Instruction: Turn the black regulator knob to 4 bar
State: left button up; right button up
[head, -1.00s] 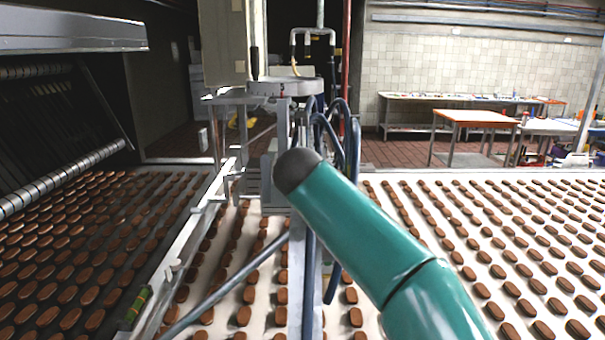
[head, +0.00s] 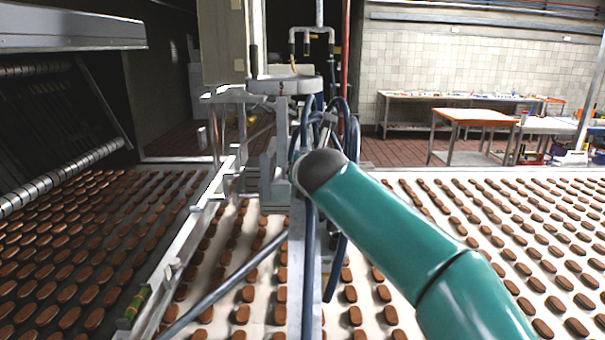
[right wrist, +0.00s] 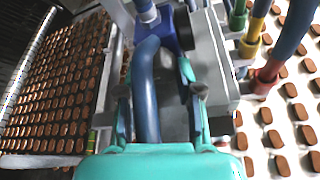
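I cannot clearly make out the black regulator knob in either view. In the right wrist view a blue fitting (right wrist: 160,38) with a dark part beside it sits ahead of my right gripper (right wrist: 160,88). I cannot tell whether that dark part is the knob. The right gripper's fingers stand apart, with a thick blue hose (right wrist: 147,95) running between camera and fitting. I see no grip on anything. In the head view my teal right arm reaches to the machine column and hides the gripper. My left gripper is not in view.
Blue hoses (head: 351,150) loop beside the metal column in the head view. Green, yellow and red hose fittings (right wrist: 250,45) sit right of the gripper in the right wrist view. Rows of brown biscuits lie on the white belt (head: 400,235) below. Worktables (head: 478,115) stand far behind.

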jog(key=shift+o, duration=0.6)
jog(key=shift+s+r, duration=0.1)
jog(key=shift+s+r, duration=0.15)
jog(key=shift+s, duration=0.1)
jog(key=v, duration=1.1)
jog(key=shift+s+d, duration=0.15)
